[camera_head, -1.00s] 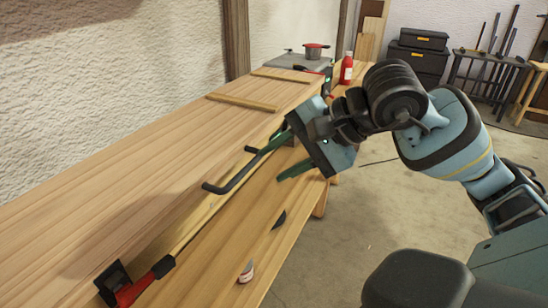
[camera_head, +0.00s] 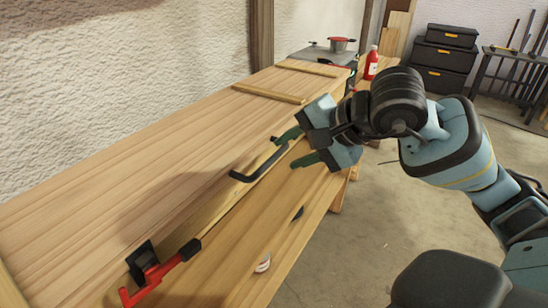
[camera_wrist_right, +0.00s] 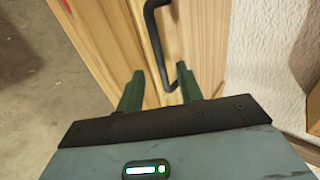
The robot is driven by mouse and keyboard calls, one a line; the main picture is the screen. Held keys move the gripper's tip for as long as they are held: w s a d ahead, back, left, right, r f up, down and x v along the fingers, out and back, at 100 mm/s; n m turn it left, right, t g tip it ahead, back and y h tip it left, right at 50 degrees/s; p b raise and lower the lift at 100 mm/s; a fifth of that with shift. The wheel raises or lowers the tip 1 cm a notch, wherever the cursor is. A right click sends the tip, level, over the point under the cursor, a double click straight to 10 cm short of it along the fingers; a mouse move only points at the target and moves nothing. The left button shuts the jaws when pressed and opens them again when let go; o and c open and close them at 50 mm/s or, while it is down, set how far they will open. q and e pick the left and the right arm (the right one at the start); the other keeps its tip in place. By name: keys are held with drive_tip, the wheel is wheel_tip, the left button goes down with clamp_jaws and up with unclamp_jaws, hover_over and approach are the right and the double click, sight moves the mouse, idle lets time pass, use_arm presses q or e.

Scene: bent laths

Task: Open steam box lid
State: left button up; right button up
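The steam box is a long wooden box whose broad, light plank lid (camera_head: 150,185) runs from the lower left to the back. A black bar handle (camera_head: 250,174) sits near its front edge and also shows in the right wrist view (camera_wrist_right: 151,32). My right gripper (camera_head: 284,148) is at the far end of the handle, with its green fingers spread apart. In the wrist view the handle's end lies between the open fingers (camera_wrist_right: 160,88), with gaps visible beside it. I cannot tell whether they touch it. My left gripper is not in view.
A red and black clamp (camera_head: 158,272) is at the box's near front edge. Wooden battens (camera_head: 270,93) lie across the far top. A red bottle (camera_head: 371,63) and a pot (camera_head: 339,45) stand at the back. Concrete floor (camera_head: 350,240) is open on the right.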

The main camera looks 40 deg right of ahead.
sight(271, 158)
drive_tip(key=b+x, duration=0.1)
drive_tip(key=x, duration=0.4)
drive_tip(key=shift+f, duration=0.1)
drive_tip(key=shift+w+a+f, duration=0.15)
drive_tip(key=shift+w+f, duration=0.15)
drive_tip(key=shift+w, duration=0.15)
clamp_jaws()
drive_tip(key=shift+r, duration=0.2)
drive_tip(key=shift+w+a+r, duration=0.1)
drive_tip(key=shift+w+r, duration=0.05)
drive_tip(key=shift+r, duration=1.05)
drive_tip(key=shift+w+a+r, duration=0.1)
drive_tip(key=shift+w+r, duration=0.05)
drive_tip(key=shift+r, duration=1)
drive_tip(key=shift+w+a+r, duration=0.1)
drive_tip(key=shift+w+r, duration=0.05)
drive_tip(key=shift+r, duration=1.15)
